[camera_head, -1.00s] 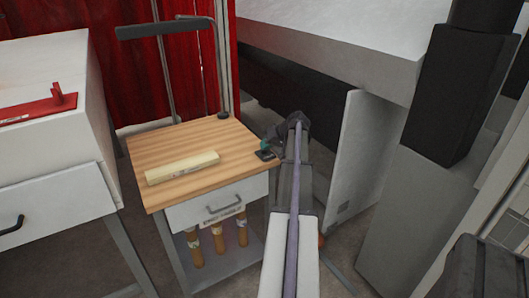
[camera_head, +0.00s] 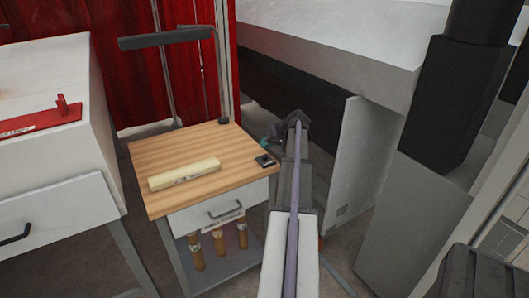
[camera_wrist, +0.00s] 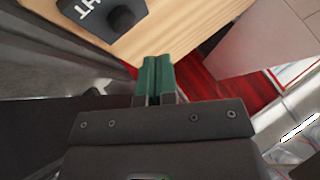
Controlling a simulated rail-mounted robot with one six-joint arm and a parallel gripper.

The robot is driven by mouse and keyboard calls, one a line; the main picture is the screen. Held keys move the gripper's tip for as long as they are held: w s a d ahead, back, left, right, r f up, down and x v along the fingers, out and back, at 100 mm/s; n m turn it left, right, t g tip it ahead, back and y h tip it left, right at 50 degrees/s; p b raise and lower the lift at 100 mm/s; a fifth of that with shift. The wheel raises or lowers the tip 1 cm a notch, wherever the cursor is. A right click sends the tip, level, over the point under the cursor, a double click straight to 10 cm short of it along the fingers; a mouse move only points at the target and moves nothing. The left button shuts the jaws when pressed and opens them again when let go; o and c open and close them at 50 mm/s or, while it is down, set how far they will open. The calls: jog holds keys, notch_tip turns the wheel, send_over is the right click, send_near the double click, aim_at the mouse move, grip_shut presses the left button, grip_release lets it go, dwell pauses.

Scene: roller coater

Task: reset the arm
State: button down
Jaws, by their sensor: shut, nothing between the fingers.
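My arm reaches forward in the head view, and its dark wrist hides most of my gripper (camera_head: 266,142), whose teal part shows just past the right edge of the wooden-topped table (camera_head: 222,148). In the wrist view the two teal fingers of my gripper (camera_wrist: 157,72) are together with nothing between them. A small black switch box (camera_head: 264,160) with a round knob lies on the table's right corner. It shows large in the wrist view (camera_wrist: 100,15), with part of a white label. The fingers are apart from it.
A pale yellow block (camera_head: 184,174) lies on the table, below a black lamp (camera_head: 165,38). A white drawer (camera_head: 225,209) and several brown rolls (camera_head: 218,241) are beneath. A white cabinet with a red plate (camera_head: 42,121) stands left. A grey panel (camera_head: 350,150) and large machine are right.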

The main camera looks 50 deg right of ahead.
notch_tip(320, 180, up, 4)
jog(key=shift+f+p, duration=0.25)
jog(key=shift+p, duration=1)
jog(key=shift+f, duration=0.15)
jog(key=s+a, duration=0.1)
jog(key=s+a+f+m+g, duration=0.1)
jog(key=a, duration=0.1)
jog(key=s+a+f+m+g, duration=0.1)
jog(key=shift+s+a+f, duration=0.1)
jog(key=shift+s+a, duration=0.3)
jog(key=s+a+f+n+g+h, duration=0.1)
jog(key=a+n+g, duration=0.2)
jog(key=a, duration=2.4)
jog(key=a+f+n+g+h, duration=0.1)
jog(key=a+n+g, duration=0.3)
jog(key=a, duration=2.3)
jog(key=shift+s+f+n, duration=0.35)
jog(key=shift+n, duration=0.25)
jog(key=shift+a, duration=0.1)
